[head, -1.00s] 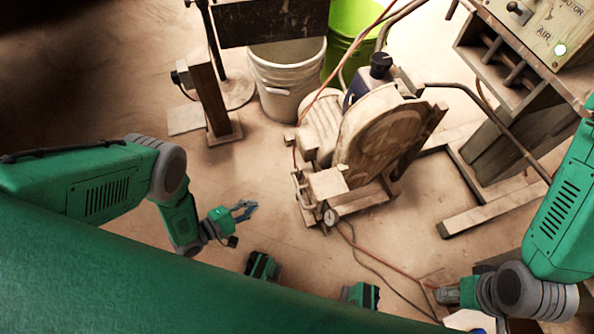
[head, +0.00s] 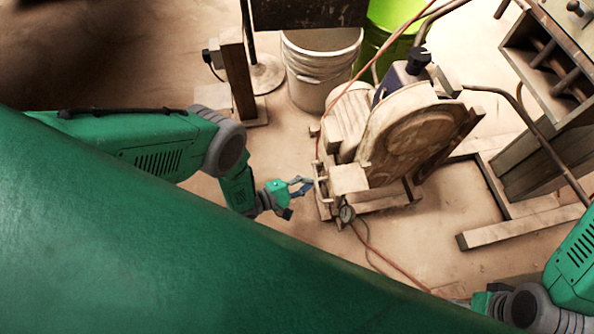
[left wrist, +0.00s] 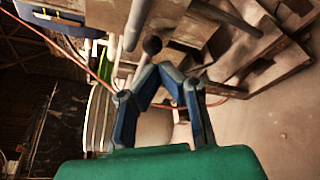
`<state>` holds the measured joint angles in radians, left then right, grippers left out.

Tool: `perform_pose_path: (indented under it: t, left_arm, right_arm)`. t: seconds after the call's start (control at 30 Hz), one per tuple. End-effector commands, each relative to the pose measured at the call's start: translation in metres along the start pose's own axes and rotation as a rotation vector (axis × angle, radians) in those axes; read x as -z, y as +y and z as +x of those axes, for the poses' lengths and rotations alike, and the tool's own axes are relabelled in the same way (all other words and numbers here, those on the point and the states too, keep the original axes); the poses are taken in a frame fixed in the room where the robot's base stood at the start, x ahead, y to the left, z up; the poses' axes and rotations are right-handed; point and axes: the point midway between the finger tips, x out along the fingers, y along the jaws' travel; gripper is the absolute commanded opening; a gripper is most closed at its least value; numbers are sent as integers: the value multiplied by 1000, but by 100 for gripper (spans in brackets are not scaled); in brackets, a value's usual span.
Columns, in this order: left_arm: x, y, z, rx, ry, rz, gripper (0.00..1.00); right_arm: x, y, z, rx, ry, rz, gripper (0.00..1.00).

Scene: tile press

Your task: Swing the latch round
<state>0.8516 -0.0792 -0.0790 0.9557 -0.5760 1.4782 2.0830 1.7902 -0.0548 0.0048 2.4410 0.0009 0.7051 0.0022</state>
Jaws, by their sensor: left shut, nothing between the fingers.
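I cannot make out the latch for certain in either view. The dusty press-like machine (head: 410,135) with a round plate stands right of the middle in the head view. My left gripper (head: 304,186) is at its left side, near its base frame; I cannot tell if they touch. In the left wrist view the blue fingers of my left gripper (left wrist: 166,75) are shut and empty. A dark round knob (left wrist: 152,44) shows just beyond the fingertips. My right arm (head: 540,305) is at the lower right; its fingers cannot be made out.
A white bucket (head: 318,68) and a green bin (head: 392,30) stand behind the machine. A post (head: 238,75) stands left of them. A steel stand (head: 545,160) is at the right. A red hose (head: 398,270) crosses the floor.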

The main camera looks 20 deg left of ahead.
Motion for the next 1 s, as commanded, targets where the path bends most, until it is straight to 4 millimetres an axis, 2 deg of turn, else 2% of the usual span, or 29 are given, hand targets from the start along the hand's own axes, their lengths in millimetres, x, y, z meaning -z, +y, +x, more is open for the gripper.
perform_pose_path:
  t: [0.43,0.77,1.0]
  left_arm:
    - [-4,0,0,2,1,-5,0]
    - [-11,12,-3,80,2,-230,0]
    - [-14,12,-3,88,-1,-253,0]
  right_arm:
    - [0,0,0,0,-1,0,40]
    - [0,0,3,0,-1,0,40]
    - [0,0,3,0,-1,0,40]
